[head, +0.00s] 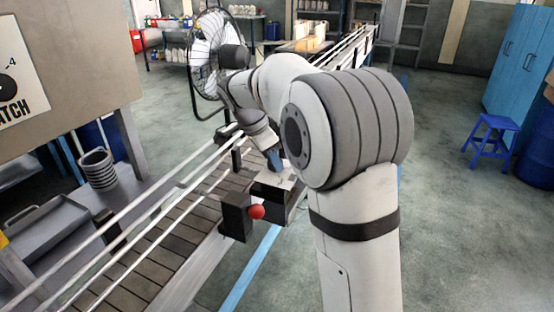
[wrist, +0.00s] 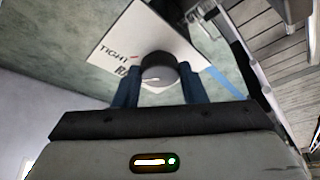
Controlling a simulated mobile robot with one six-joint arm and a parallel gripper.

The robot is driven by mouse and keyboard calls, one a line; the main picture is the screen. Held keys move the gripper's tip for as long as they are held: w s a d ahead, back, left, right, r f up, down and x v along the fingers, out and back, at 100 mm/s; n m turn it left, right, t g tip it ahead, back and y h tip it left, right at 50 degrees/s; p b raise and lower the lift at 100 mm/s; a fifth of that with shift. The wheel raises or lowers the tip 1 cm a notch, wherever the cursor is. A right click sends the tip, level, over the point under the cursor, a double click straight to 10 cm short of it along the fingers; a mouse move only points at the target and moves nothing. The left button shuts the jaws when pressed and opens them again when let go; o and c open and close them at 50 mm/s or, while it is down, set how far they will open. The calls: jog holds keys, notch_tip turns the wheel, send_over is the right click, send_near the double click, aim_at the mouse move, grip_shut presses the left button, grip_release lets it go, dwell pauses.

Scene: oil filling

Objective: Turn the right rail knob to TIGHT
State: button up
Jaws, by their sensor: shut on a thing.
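The right rail knob (wrist: 160,68) is a dark round knob on a white label plate (wrist: 118,42). In the wrist view it sits between the two blue fingers of my gripper (wrist: 158,82), which are shut on it. TIGHT is printed on the plate to the left of the knob, with a small red mark beside it. Other lettering is partly hidden by the knob. A pale line shows low on the knob, but its exact setting is hard to tell. In the head view my gripper (head: 273,160) reaches down to the plate (head: 272,183) beside the conveyor; the knob is hidden there.
The slatted conveyor (head: 160,250) with its rails runs along the left of my arm. A dark box (head: 235,218) with a red ball (head: 257,212) is near the plate. A fan (head: 208,50) stands behind. The floor to the right is open, with a blue stool (head: 491,128).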

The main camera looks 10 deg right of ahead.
jog(key=shift+d+m+g, duration=0.1)
jog(key=shift+m+g, duration=0.2)
jog(key=shift+m, duration=0.3)
jog(key=o, duration=0.8)
jog(key=shift+d, duration=0.1)
jog(key=shift+o, duration=0.9)
jog(key=v, duration=0.7)
jog(key=shift+a+r, duration=0.25)
jog(key=shift+r, duration=0.1)
